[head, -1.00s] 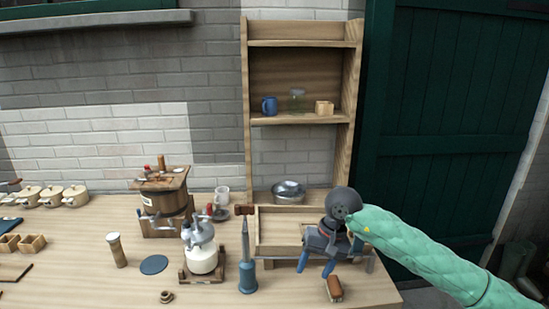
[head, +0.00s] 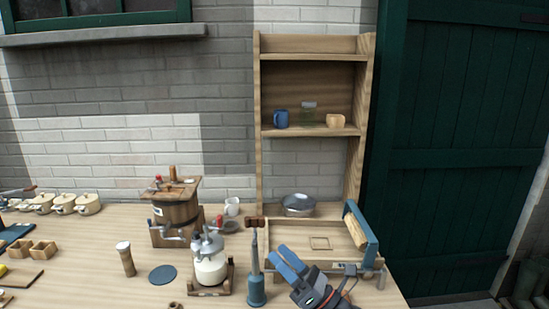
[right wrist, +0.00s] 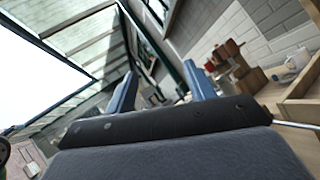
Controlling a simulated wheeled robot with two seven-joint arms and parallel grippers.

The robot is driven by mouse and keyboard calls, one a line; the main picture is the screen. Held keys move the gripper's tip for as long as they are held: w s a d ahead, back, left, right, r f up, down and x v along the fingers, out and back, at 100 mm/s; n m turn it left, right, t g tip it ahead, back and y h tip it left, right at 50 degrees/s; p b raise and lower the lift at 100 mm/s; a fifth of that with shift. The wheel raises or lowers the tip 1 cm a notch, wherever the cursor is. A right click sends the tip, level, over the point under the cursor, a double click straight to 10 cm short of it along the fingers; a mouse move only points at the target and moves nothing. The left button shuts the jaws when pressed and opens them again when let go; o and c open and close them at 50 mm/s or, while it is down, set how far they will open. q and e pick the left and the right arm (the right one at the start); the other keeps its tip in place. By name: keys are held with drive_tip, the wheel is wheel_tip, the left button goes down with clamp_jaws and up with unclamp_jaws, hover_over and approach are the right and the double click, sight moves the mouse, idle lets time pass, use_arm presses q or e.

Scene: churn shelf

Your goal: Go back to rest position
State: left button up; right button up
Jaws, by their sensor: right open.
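My right gripper (head: 281,258) is at the bottom of the head view, in front of the wooden tray. Its two blue fingers point up and left, apart, with nothing between them. In the right wrist view the same gripper (right wrist: 159,70) shows both blue fingers spread, with the gap empty. My left gripper is in neither current view.
The wooden tray (head: 290,252) has a blue bracket (head: 368,240) at its right end. A blue-grey spiked tool (head: 256,285) stands close left of my gripper, beside a white-bodied device (head: 210,266). A shelf (head: 310,131) holds a blue mug (head: 280,118).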

drive_tip(key=s+d+f+m+t+h, duration=0.1)
drive_tip(key=d+f+m+h, duration=0.8)
drive_tip(key=m, duration=0.6)
drive_tip(key=s+d+f+m+h, duration=0.2)
drive_tip(key=d+f+m+h, duration=0.5)
drive_tip(key=f+m+h, duration=0.55)
drive_tip(key=s+d+f+m+g+y, duration=0.1)
drive_tip(key=s+d+f+m+g, duration=0.1)
drive_tip(key=s+f+m+g, duration=0.7)
drive_tip(key=s+d+f+m+g+y, duration=0.1)
drive_tip(key=s+f+m+g, duration=0.15)
drive_tip(key=s+f, duration=0.7)
drive_tip(key=s+a+f+g, duration=0.1)
drive_tip(key=s+a+f, duration=0.1)
drive_tip(key=f, duration=0.5)
drive_tip(key=s+a+f+g, duration=0.1)
drive_tip(key=s+a+f, duration=0.2)
drive_tip(key=f, duration=0.5)
drive_tip(key=shift+s+a+y, duration=0.2)
drive_tip(key=shift+s+y, duration=0.15)
drive_tip(key=shift+s, duration=0.45)
drive_tip(key=shift+g, duration=0.25)
